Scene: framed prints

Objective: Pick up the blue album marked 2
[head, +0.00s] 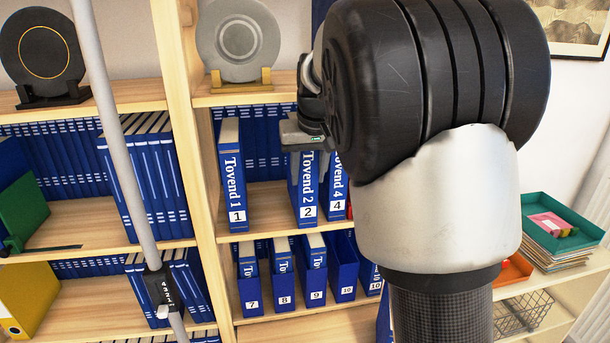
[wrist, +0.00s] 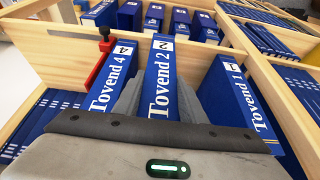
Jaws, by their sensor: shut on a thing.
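The blue album marked 2 (head: 307,185) stands upright on the middle shelf, its spine reading "Tovend 2". My gripper (head: 307,150) reaches in from the right at its upper part, and my arm hides much of the view. In the wrist view the album (wrist: 161,85) sits between the two grey fingers (wrist: 165,100), which are shut on it. The album marked 1 (head: 231,180) stands apart to its left, and the album marked 4 (head: 338,185) is close on its right. In the wrist view these sides are reversed.
Below are several blue boxes (head: 344,270) with numbered labels. A wooden upright (head: 185,110) is left of album 1. A red piece (wrist: 104,67) lies beside album 4. A grey plate (head: 239,40) stands on the shelf above. Gaps flank album 2.

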